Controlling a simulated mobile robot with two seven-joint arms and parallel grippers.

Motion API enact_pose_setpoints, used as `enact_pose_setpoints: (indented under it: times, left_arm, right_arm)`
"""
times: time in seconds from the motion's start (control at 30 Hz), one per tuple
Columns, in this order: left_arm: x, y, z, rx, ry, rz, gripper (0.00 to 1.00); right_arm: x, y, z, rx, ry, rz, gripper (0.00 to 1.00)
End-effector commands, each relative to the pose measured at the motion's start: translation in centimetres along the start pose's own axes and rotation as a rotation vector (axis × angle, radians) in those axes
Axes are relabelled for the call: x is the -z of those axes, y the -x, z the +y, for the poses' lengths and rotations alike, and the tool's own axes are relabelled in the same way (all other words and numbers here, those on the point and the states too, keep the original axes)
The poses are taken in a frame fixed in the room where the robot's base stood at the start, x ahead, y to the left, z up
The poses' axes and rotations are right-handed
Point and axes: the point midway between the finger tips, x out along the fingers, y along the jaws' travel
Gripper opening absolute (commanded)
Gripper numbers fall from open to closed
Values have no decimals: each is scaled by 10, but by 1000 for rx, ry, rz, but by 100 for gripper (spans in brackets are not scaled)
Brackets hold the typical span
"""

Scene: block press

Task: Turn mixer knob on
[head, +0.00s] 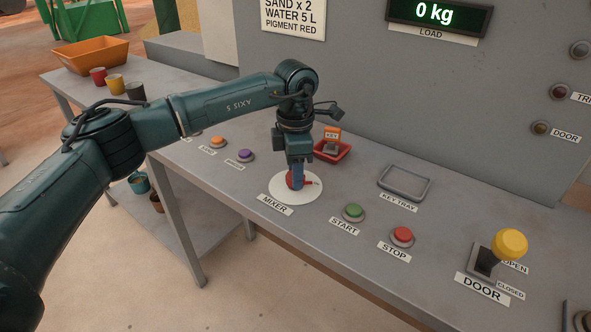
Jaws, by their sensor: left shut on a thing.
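The mixer knob (306,181) is red and sits on a round white plate (282,195) on the grey console, above the label MIXER. My left gripper (297,182) points down over the knob and is shut on it. The gripper's fingers hide part of the knob, and I cannot make out the knob's setting. My right gripper is not in the head view.
Green START (353,211) and red STOP (402,235) buttons lie to the right. A yellow-topped DOOR lever (509,244) stands further right. A red tray (333,151) with a key tag and an empty key tray (404,183) lie behind. Orange (218,142) and purple (245,155) buttons are left.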

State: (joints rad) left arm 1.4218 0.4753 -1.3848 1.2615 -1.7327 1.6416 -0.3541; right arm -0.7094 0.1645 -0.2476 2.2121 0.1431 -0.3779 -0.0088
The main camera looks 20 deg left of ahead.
Motion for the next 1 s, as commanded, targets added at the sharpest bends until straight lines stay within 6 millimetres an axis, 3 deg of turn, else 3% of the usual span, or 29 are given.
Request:
enact_pose_setpoints:
  times: [0.57,0.6,0.83,1.0]
  left_arm:
    - [0,1,1,-2,-29,-1,14]
    - [0,1,0,-2,-29,-1,40]
    - [0,1,0,-1,-27,-1,59]
    - [0,0,0,-1,-27,0,59]
  right_arm:
    - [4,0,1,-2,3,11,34]
    - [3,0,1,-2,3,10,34]
    - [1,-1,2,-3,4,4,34]
    - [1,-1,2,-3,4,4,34]
